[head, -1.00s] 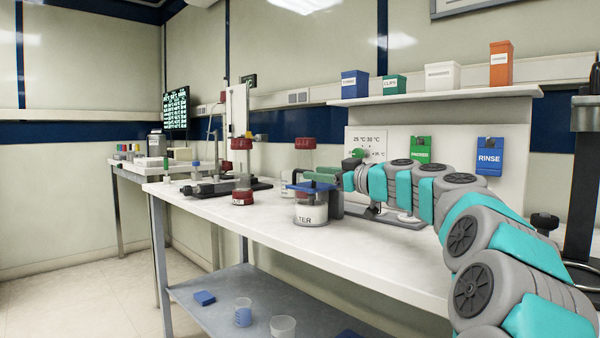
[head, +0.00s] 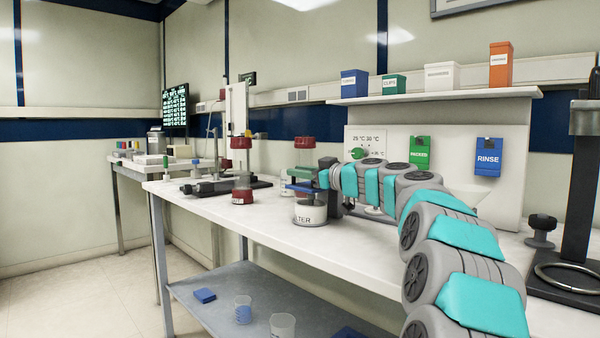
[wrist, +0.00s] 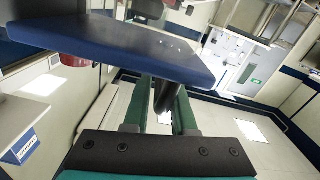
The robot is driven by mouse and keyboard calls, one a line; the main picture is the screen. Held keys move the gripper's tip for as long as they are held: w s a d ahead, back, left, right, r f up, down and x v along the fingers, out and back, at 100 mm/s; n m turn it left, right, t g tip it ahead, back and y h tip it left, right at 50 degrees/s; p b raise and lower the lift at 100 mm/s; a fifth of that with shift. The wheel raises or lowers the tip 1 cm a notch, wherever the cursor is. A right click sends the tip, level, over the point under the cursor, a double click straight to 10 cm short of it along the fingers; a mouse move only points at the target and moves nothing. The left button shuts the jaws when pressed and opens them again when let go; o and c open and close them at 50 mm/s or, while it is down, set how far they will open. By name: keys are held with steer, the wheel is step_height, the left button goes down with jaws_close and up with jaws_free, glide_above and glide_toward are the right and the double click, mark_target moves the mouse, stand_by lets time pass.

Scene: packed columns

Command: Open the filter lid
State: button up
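The filter (head: 310,214) is a white jar with a dark label ending in "LTER", standing on the bench. Its flat blue lid (head: 301,188) lies across the top and looks about level in the head view. In the wrist view the blue lid (wrist: 125,48) is large and close, at the upper left. My gripper (head: 299,175) is at the lid, its green fingers just above the plate in the head view. In the wrist view my gripper (wrist: 163,95) has its fingers apart, with a dark rod between them. I cannot tell whether they press on it.
A red-capped column (head: 242,170) stands left of the filter, and another red cap (head: 304,143) shows behind my gripper. The shelf (head: 435,95) with colored boxes is at the right. A stand with a ring (head: 567,278) is at far right. The bench front is clear.

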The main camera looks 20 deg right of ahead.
jaws_close()
stand_by(1.0)
